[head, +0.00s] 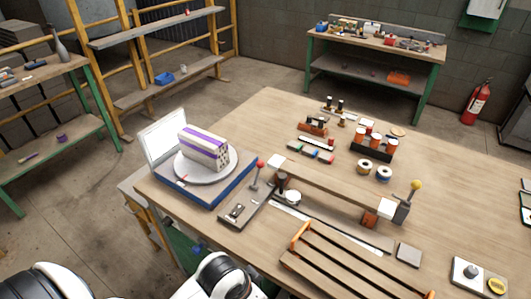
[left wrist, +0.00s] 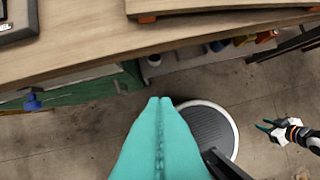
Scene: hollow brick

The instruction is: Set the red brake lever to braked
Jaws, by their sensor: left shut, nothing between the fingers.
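The red-knobbed lever (head: 260,164) stands up at the left-front part of the workbench, beside a turntable. Its stalk runs down to a dark metal base plate (head: 238,212). My left gripper (left wrist: 160,102) fills the lower middle of the left wrist view, its teal fingers shut together and empty. It is over the floor in front of the bench edge, apart from the lever, which is not in that view. My right gripper (left wrist: 268,126) shows small at the right of the left wrist view, its teal fingertips apart. Neither gripper shows in the head view.
A striped brick (head: 205,148) sits on the round turntable (head: 182,167) to the left of the lever. A yellow-knobbed lever (head: 415,186) stands to the right. A slatted wooden rack (head: 345,262) lies at the front. Spools and small parts occupy the bench's middle.

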